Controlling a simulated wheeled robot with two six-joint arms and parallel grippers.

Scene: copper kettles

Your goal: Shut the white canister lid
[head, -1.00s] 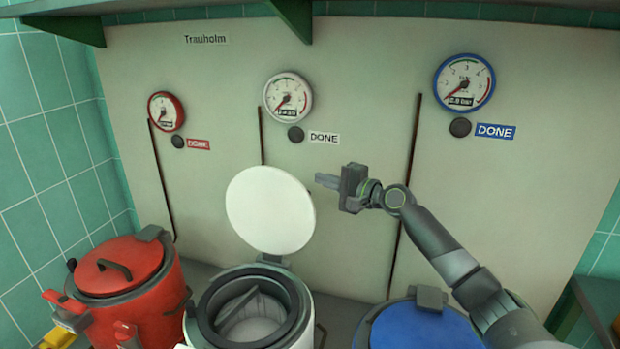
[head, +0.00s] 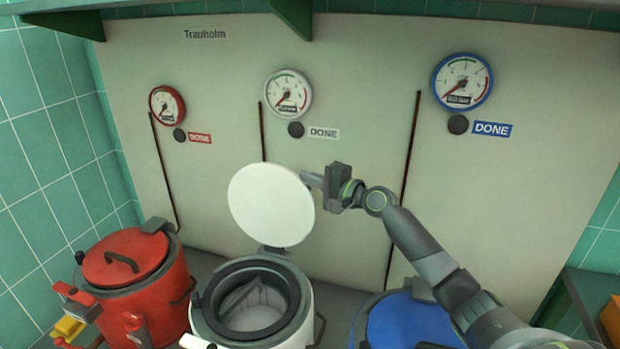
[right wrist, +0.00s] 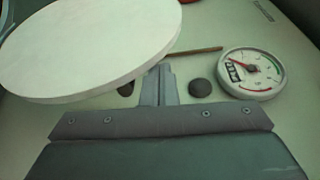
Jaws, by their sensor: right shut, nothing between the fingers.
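The white canister (head: 305,318) stands open in the middle of the head view, with a dark ring around its mouth. Its white round lid (head: 270,204) is raised, hinged at the back of the rim. My right gripper (head: 308,180) is shut and empty, its fingertips at the upper right edge of the lid, partly behind it. Whether they touch cannot be told. My left gripper is not in view.
A red canister (head: 150,295) with its lid down stands at left, and a blue one (head: 395,325) at right under my right arm. Behind is a pale panel (head: 520,220) with three gauges, including the white gauge (head: 288,94) and its dark button (head: 296,130). A green shelf bracket hangs above.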

